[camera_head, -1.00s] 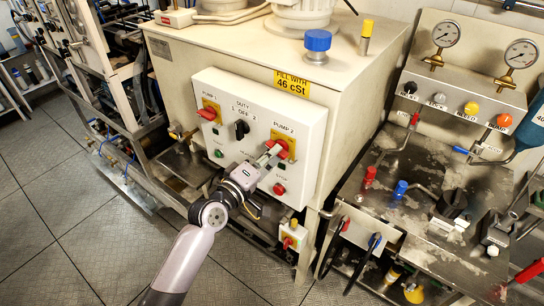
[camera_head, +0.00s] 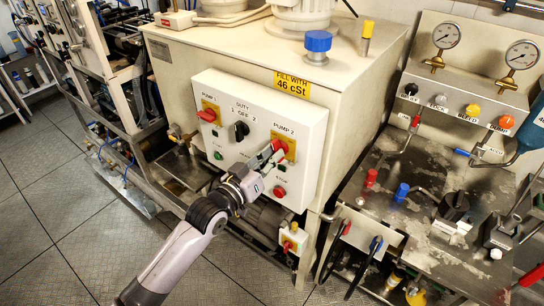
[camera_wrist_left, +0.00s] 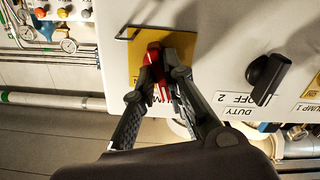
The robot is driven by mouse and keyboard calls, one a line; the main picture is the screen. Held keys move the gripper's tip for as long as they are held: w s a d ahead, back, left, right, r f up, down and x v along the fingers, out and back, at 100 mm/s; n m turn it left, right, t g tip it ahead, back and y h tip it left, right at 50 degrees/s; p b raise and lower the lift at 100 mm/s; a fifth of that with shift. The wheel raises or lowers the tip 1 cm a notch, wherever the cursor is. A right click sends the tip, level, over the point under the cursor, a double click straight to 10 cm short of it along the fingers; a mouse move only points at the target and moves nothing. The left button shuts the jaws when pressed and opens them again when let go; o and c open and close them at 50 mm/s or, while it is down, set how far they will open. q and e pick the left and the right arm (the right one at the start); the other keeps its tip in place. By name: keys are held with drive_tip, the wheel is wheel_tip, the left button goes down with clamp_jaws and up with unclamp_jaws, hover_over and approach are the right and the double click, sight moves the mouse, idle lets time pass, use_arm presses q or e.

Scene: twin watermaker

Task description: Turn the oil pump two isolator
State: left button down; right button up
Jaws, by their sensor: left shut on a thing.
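The pump 2 isolator is a red handle (camera_head: 279,146) on a yellow plate (camera_head: 289,153), at the upper right of the white control panel (camera_head: 310,135). My left gripper (camera_head: 270,157) reaches it from the lower left and is shut on the red handle. In the left wrist view, the two dark fingers (camera_wrist_left: 162,88) close around the red handle (camera_wrist_left: 154,56), in front of the yellow plate (camera_wrist_left: 137,60). The handle's lower part is partly hidden between the fingers. My right gripper is not in view.
The black duty switch (camera_head: 239,130) and red pump 1 isolator (camera_head: 207,115) sit left on the same panel. A red push button (camera_head: 280,192) is below. A smaller switch box (camera_head: 291,240) hangs under the panel. A bench with valves (camera_head: 430,200) stands to the right.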

use_arm(q)
drive_tip(key=shift+f+m, duration=0.1)
drive_tip(key=shift+m, duration=1.6)
drive_tip(key=c, duration=1.6)
unclamp_jaws()
drive_tip(key=shift+c, duration=0.2)
drive_tip(key=shift+s+a, duration=0.1)
drive_tip(key=v, duration=1.1)
drive_tip(key=shift+s+a, duration=0.2)
drive_tip(key=shift+s, duration=0.15)
